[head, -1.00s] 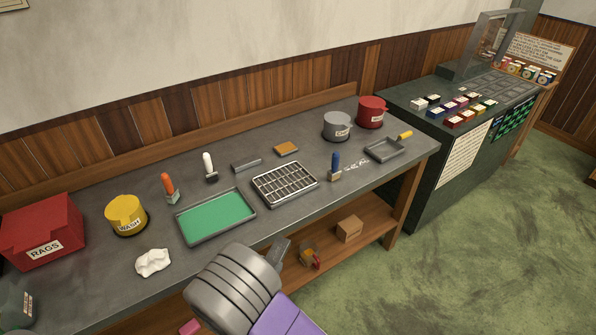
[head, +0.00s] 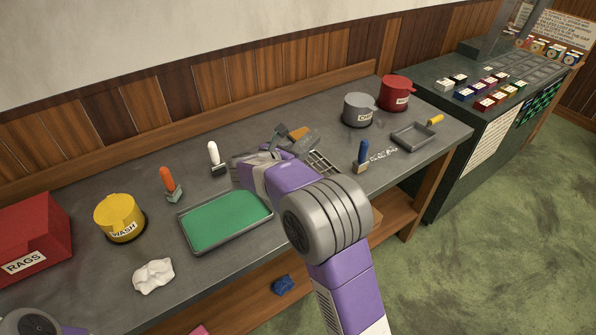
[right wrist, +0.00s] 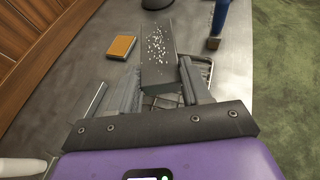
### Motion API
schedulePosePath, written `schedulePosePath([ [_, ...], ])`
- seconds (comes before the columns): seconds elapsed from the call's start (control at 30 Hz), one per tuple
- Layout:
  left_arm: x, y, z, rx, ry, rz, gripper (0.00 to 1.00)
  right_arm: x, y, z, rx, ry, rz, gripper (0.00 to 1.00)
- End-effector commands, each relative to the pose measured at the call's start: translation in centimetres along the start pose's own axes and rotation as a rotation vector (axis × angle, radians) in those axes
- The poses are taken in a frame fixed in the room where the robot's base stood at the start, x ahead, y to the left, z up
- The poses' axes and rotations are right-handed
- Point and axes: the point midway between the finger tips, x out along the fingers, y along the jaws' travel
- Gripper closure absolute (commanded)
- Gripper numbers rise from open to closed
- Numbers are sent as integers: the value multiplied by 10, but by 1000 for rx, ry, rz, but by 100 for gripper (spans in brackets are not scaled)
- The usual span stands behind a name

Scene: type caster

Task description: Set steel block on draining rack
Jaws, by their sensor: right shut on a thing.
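My right gripper (right wrist: 158,88) is shut on a grey steel block (right wrist: 157,62) with pale specks on its top. The block also shows in the head view (head: 305,142), just past the fingers of my right gripper (head: 285,140). The draining rack (head: 322,163) is a wire grid on the workbench, mostly hidden by my right arm in the head view. In the right wrist view parts of the rack (right wrist: 163,101) show below and beside the block. The block is over the rack area; I cannot tell whether they touch. My left gripper is not in view.
An orange sponge (right wrist: 121,46) lies left of the block, and a blue-handled brush (head: 361,155) stands to the right. A grey strip (right wrist: 96,99) lies left of the fingers. The green tray (head: 226,220) is nearby; pots (head: 361,110) stand behind.

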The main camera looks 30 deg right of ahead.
Motion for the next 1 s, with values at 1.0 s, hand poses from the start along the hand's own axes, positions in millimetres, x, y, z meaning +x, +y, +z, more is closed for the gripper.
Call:
schedulePosePath([
  [1.0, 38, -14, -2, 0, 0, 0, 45, 38, 0, -87, 3, -6, 0, 100],
])
